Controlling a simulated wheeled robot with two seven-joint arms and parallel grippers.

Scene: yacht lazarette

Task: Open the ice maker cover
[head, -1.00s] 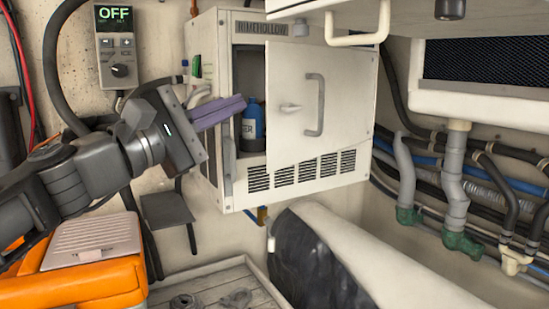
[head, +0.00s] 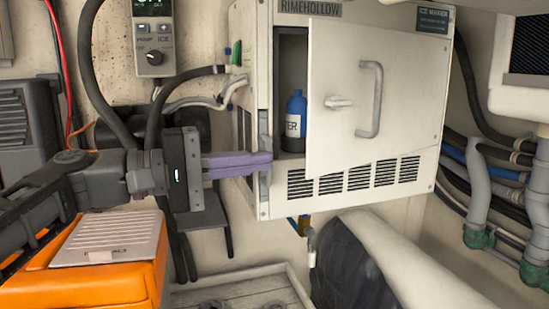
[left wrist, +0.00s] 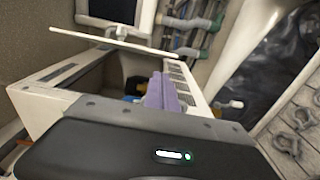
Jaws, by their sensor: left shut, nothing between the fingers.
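The ice maker (head: 262,30) is a white box on the wall, labelled RIMEHOLLOW. Its cover (head: 340,80), a white panel with a grey handle (head: 370,100) and a small latch knob, stands partly open, with a dark gap along its left side. A blue bottle (head: 295,122) shows inside the gap. My left gripper (head: 268,162) has purple fingers, shut and empty, at the left front edge of the box, below and left of the gap. In the left wrist view the fingers (left wrist: 165,95) point toward the opening and the cover (left wrist: 110,42) stands out edge-on. My right gripper is not in view.
An orange case (head: 90,275) with a grey lid stands at lower left. A control box (head: 153,38) and hoses hang on the wall left of the ice maker. Pipes (head: 480,195) run at right. A white-and-black padded shape (head: 350,260) lies below.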

